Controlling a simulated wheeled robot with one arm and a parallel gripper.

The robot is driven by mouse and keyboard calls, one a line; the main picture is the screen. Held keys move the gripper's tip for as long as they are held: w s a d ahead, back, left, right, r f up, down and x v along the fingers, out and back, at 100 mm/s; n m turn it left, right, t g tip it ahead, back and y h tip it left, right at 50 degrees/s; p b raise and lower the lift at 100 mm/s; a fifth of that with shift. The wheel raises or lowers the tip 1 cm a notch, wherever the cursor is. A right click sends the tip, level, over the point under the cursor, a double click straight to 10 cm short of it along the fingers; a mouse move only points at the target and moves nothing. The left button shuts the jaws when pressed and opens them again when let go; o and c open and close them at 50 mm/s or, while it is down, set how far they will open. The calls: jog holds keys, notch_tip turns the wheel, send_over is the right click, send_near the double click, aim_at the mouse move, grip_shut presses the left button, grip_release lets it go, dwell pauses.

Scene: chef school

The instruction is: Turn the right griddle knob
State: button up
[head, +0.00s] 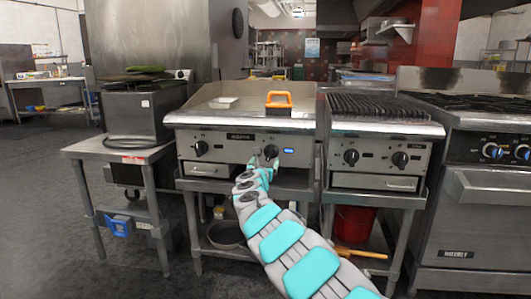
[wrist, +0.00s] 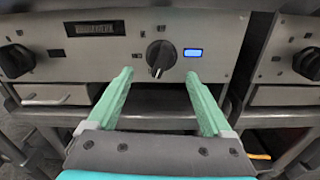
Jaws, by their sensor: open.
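The griddle (head: 245,118) is a steel unit with a flat top and a front panel. Its right knob (wrist: 160,56) is black and round with a pale pointer mark, beside a lit blue display (wrist: 194,52). The same knob (head: 271,151) shows in the head view, just beyond my gripper. The griddle's left knob (head: 201,148) is also black. My gripper (wrist: 158,74) is open, with one green finger on each side of the right knob's lower part in the wrist view. The fingers look apart from the knob; their exact distance to it is unclear.
A grill unit (head: 380,125) with two black knobs stands close on the right. A stove (head: 470,200) stands further right. A steel side table (head: 120,149) is on the left. An orange-handled press (head: 278,100) sits on the griddle. A drawer (head: 209,170) lies below the panel.

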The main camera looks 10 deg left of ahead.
aim_at(270, 154)
jog(key=shift+w+d+p, duration=0.15)
jog(key=shift+w+p, duration=0.15)
jog(key=shift+w, duration=1.3)
jog(key=shift+w+p, duration=0.35)
jog(key=shift+w, duration=0.65)
jog(key=shift+w+r+p, duration=0.1)
jog(key=shift+w+p, duration=0.25)
jog(key=shift+w, duration=0.2)
jog(key=shift+w+d, duration=0.1)
jog(key=shift+w, duration=0.55)
jog(key=shift+c, duration=0.2)
